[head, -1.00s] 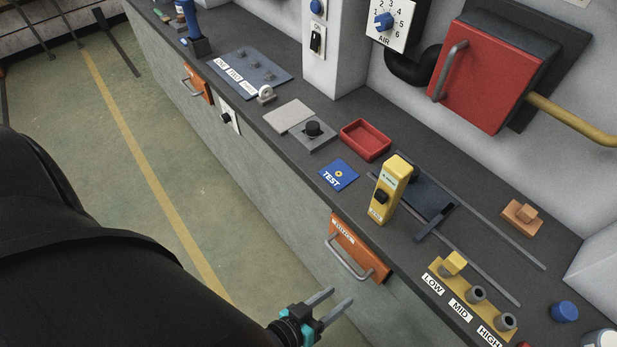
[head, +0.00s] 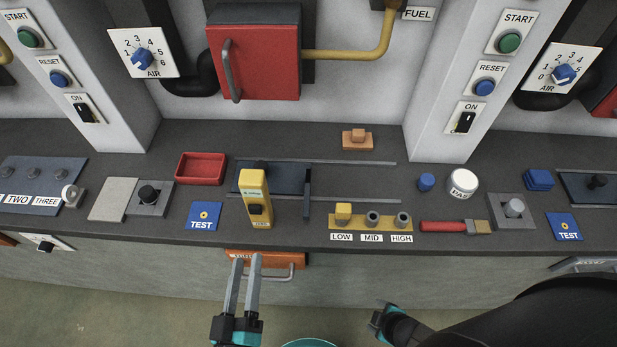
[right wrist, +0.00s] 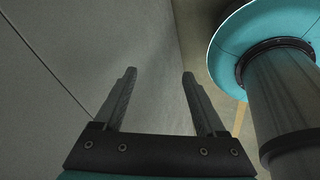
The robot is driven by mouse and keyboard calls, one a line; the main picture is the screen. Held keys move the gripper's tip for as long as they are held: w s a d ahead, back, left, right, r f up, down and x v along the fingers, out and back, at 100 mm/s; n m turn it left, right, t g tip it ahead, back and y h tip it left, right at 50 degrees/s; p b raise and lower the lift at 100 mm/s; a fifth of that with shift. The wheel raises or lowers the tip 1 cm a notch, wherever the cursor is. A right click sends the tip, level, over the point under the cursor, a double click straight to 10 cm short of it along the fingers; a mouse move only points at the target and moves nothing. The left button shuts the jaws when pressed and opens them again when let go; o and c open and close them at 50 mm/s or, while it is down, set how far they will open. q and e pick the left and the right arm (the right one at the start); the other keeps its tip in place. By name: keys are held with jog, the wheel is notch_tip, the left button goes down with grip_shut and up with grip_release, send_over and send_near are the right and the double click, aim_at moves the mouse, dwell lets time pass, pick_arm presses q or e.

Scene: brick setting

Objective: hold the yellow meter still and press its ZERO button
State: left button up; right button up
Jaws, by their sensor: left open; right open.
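The yellow meter (head: 247,184) stands upright near the front edge of the bench in the head view. It has a small pale panel above, a dark button (head: 255,210) on its front, and a small white label at its foot, too small to read surely. My left gripper (head: 247,258) is open and empty, below and in front of the meter, apart from it. My right gripper (head: 378,318) is low in front of the bench, its fingers hardly showing. In the right wrist view it is open and empty (right wrist: 158,75), facing a plain grey surface.
A blue TEST pad (head: 204,216) lies left of the meter. Right of it is the LOW/MID/HIGH block (head: 358,222). A dark plate (head: 285,177) with rails and a red tray (head: 201,168) lie behind. A drawer handle (head: 290,275) juts out below the bench edge.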

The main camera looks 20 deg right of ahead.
jog(key=shift+o, duration=0.4)
jog(key=w+a+r+n+t+y, duration=0.1)
jog(key=w+r+n, duration=0.3)
jog(key=w+n, duration=0.2)
jog(key=shift+w+r+n+t, duration=0.15)
jog(key=shift+w+n+t, duration=0.2)
jog(key=shift+n, duration=0.35)
jog(key=w+a+r+n+y, duration=0.2)
jog(key=a+r+n+y, duration=0.15)
jog(key=n, duration=0.25)
jog(key=m+g+y, duration=0.2)
jog(key=m+y, duration=0.7)
jog(key=m, duration=0.1)
send_near(242, 192)
jog(key=shift+h, duration=0.25)
jog(key=x, duration=0.4)
jog(key=w+d+f+x, duration=0.1)
jog(key=x, duration=0.3)
jog(key=f+x, duration=0.1)
jog(key=x, duration=0.3)
jog(key=shift+w+d+f, duration=0.1)
jog(key=shift+w+f, duration=0.05)
jog(key=shift+w, duration=0.15)
grip_shut()
